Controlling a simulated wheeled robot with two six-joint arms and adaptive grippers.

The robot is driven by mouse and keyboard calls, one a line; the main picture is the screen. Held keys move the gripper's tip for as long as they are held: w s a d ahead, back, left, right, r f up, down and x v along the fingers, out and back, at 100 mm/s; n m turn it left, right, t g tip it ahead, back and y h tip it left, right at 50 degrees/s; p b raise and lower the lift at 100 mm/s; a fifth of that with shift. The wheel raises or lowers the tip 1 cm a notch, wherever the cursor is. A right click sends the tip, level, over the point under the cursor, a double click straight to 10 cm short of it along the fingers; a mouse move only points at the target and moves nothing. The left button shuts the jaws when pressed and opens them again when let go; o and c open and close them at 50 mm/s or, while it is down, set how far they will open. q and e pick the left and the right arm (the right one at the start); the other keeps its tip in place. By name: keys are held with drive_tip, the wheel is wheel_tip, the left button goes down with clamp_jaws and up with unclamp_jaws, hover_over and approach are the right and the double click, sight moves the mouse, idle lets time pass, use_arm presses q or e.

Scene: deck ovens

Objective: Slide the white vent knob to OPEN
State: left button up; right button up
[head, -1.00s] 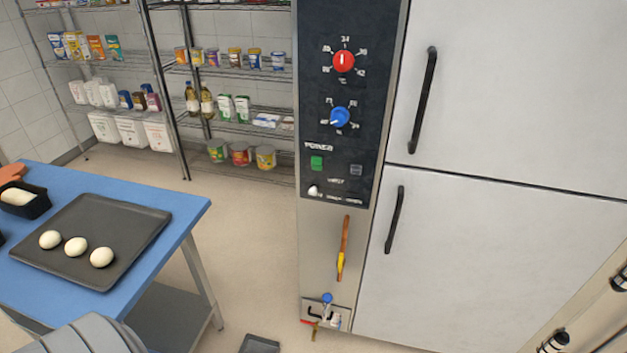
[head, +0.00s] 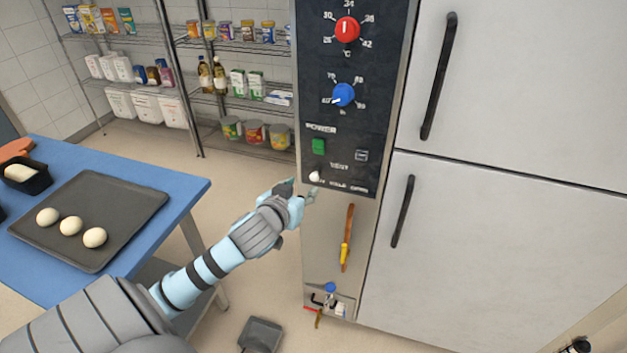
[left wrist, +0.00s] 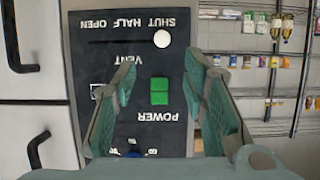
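The white vent knob (head: 314,176) sits at the left end of its slot, low on the dark control panel (head: 312,110). In the left wrist view, which shows the panel upside down, the knob (left wrist: 161,39) is by the word SHUT, with OPEN at the slot's other end. My left gripper (head: 302,188) is just left of and slightly below the knob in the head view. In the left wrist view its two fingers (left wrist: 162,62) are spread and empty, with the knob beyond their tips and apart from them. My right gripper is not in view.
A green power switch (head: 319,146), a blue dial (head: 343,95) and a red dial (head: 347,29) are above the knob. A wooden-handled tool (head: 348,235) hangs below. Door handles (head: 403,212) stick out at right. A blue table (head: 150,190) with a tray (head: 130,215) is at left.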

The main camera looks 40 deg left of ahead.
sight(314, 177)
use_arm(q)
drive_tip(key=b+x, duration=0.1)
drive_tip(key=x, duration=0.5)
drive_tip(key=shift+a+f, duration=0.15)
drive_tip(key=shift+f, duration=0.05)
drive_tip(key=x, duration=0.3)
drive_tip(key=shift+a+r, duration=0.1)
drive_tip(key=shift+a, duration=0.05)
drive_tip(key=shift+w+b, duration=0.3)
drive_tip(key=shift+w, duration=0.3)
drive_tip(key=shift+w+a+f, duration=0.1)
drive_tip(key=shift+w+f, duration=0.05)
drive_tip(key=shift+f, duration=0.1)
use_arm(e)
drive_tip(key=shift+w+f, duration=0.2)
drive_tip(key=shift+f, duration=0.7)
use_arm(q)
clamp_jaws()
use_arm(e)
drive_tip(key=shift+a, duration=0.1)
